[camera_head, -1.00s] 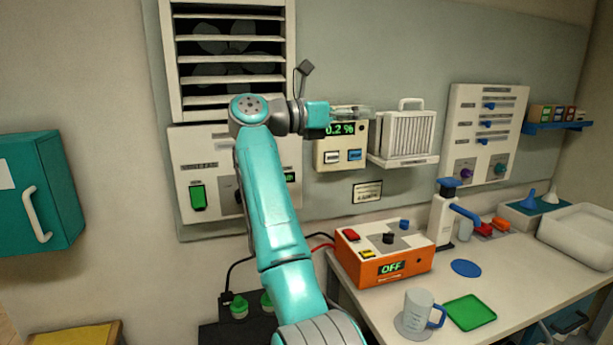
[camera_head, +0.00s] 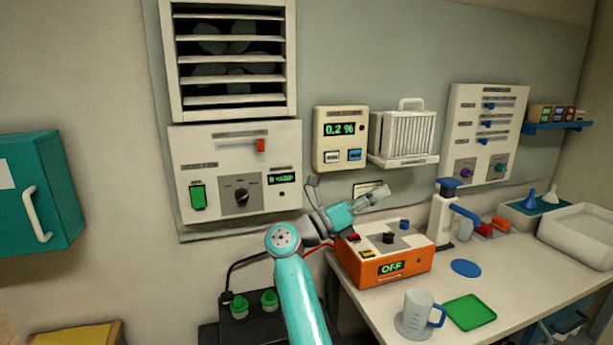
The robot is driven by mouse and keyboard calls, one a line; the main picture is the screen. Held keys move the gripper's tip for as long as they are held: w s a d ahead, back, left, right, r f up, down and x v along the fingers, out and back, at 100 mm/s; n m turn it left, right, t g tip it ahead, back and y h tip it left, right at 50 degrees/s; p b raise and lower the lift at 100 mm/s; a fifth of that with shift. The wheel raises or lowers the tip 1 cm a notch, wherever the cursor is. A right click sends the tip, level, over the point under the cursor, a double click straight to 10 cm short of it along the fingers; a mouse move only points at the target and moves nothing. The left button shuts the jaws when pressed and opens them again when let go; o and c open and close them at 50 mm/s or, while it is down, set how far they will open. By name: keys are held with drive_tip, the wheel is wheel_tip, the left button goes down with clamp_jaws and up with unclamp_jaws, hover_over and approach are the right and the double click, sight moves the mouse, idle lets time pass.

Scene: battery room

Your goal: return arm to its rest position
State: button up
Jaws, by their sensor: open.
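My gripper (camera_head: 378,196) is open and holds nothing. It points to the right and slightly up, in front of the wall panel and just above the back left of the orange box (camera_head: 405,268). My teal arm (camera_head: 298,290) rises from the bottom middle of the view to its elbow left of the box. My gripper partly hides a small framed label (camera_head: 362,187) on the wall. Whether the gripper touches anything cannot be told from this view.
The orange box reads OFF and stands on the bench (camera_head: 380,312) with a measuring jug (camera_head: 418,310), a green tray (camera_head: 470,312) and a white dispenser (camera_head: 441,215). Above are a meter (camera_head: 341,112) reading 0.2 % and a fan control panel (camera_head: 215,158). A black battery (camera_head: 250,325) stands left.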

drive_tip(key=s+d+f+n+t+y, duration=0.3)
drive_tip(key=s+f+n+t+y, duration=0.35)
drive_tip(key=s+f+n, duration=0.75)
drive_tip(key=s+d+f+n+t+y, duration=0.2)
drive_tip(key=s+f+n+t+y, duration=0.2)
drive_tip(key=s+f+n+t, duration=0.9)
drive_tip(key=s+f+n+g+y, duration=0.3)
drive_tip(key=s+n+g, duration=0.1)
drive_tip(key=s, duration=0.7)
drive_tip(key=s+a+f+n+g+y, duration=0.1)
drive_tip(key=s+f+n+g+y, duration=0.1)
drive_tip(key=s+n+g+y, duration=0.2)
drive_tip(key=s+f+n+g+y, duration=0.3)
drive_tip(key=s+n, duration=0.6)
drive_tip(key=s, duration=1.1)
drive_tip(key=shift+a+f+g, duration=0.25)
drive_tip(key=shift+f+g, duration=0.1)
drive_tip(key=shift+g, duration=0.1)
drive_tip(key=shift+y, duration=0.25)
